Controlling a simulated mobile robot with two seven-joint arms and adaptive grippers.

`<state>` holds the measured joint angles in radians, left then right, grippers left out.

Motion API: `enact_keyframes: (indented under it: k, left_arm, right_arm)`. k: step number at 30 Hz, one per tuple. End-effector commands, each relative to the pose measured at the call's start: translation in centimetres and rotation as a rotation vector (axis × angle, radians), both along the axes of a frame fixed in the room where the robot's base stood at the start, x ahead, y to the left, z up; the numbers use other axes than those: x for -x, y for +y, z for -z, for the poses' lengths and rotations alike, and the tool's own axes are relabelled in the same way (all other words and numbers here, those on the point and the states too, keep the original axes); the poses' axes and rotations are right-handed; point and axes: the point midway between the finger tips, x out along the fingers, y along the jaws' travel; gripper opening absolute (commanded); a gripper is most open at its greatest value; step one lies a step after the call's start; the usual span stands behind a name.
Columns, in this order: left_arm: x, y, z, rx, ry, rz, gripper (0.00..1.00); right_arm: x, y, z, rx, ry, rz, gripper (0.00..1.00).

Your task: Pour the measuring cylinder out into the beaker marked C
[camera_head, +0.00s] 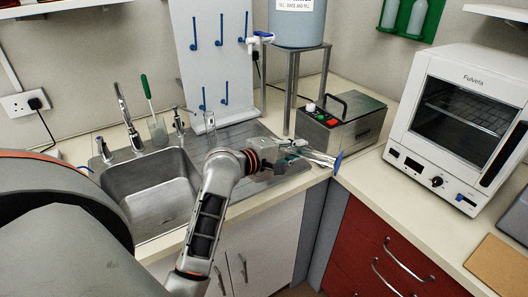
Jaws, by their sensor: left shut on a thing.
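My left gripper (297,150) is shut on a clear measuring cylinder (321,158). The cylinder lies nearly level in the picture, with its blue foot pointing right. No beaker with a readable C mark shows. My right gripper is not in view.
A steel sink (155,190) is left of my arm. A metal box unit (342,122) is behind the gripper. A white oven (458,125) stands right.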

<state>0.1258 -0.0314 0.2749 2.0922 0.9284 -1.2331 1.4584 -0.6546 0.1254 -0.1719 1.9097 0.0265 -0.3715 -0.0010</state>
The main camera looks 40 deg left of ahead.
Motion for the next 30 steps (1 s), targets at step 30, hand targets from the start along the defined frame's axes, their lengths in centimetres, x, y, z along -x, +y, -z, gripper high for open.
enact_keyframes:
  k: [30]
  left_arm:
    - [-0.01, 0.03, -0.04, 0.038, -0.005, 0.000, 0.00]
  right_arm:
    - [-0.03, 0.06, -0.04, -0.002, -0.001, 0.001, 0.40]
